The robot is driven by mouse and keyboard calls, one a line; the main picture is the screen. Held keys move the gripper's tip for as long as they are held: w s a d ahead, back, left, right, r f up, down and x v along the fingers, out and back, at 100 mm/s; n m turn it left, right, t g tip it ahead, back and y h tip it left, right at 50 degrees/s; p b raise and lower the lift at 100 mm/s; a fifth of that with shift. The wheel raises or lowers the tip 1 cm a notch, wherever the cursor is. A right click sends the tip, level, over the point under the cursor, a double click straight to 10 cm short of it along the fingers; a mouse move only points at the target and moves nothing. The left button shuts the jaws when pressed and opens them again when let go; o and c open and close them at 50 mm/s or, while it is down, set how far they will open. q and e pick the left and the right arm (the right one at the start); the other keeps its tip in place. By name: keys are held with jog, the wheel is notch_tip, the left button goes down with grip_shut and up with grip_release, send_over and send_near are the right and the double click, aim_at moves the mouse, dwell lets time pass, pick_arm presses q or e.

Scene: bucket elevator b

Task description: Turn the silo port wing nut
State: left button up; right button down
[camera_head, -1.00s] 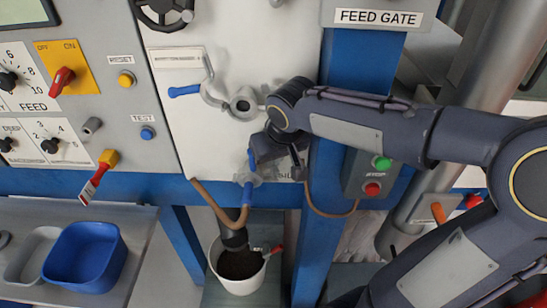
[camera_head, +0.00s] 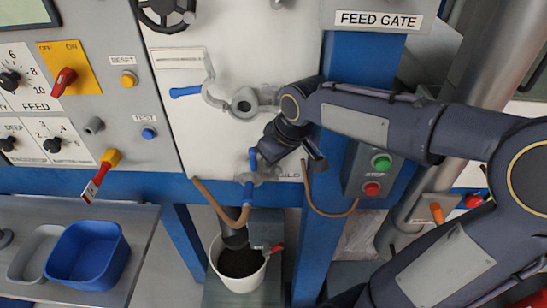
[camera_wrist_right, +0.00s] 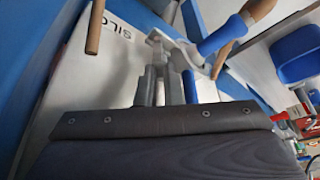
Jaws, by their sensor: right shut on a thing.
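The silo port (camera_head: 262,176) is a grey clamp fitting low on the white panel, partly hidden by my right gripper. A blue handle (camera_head: 248,190) hangs down from it, and a smaller blue piece (camera_head: 252,157) stands just above, beside the gripper. My right gripper (camera_head: 264,158) is at the port and shut on what seems to be the wing nut; its grip is mostly hidden. In the right wrist view, grey finger parts (camera_wrist_right: 152,85) meet at the fitting, with a blue piece (camera_wrist_right: 190,88) close beside them and the blue handle (camera_wrist_right: 220,36) beyond. My left gripper is out of view.
An open port (camera_head: 243,104) with a blue handle (camera_head: 185,91) sits above. A white bucket (camera_head: 238,275) of dark material stands below. A stop-button box (camera_head: 373,172) is right of the port.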

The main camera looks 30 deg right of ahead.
jog(key=c, duration=1.6)
grip_release()
jog(key=shift+o, duration=0.2)
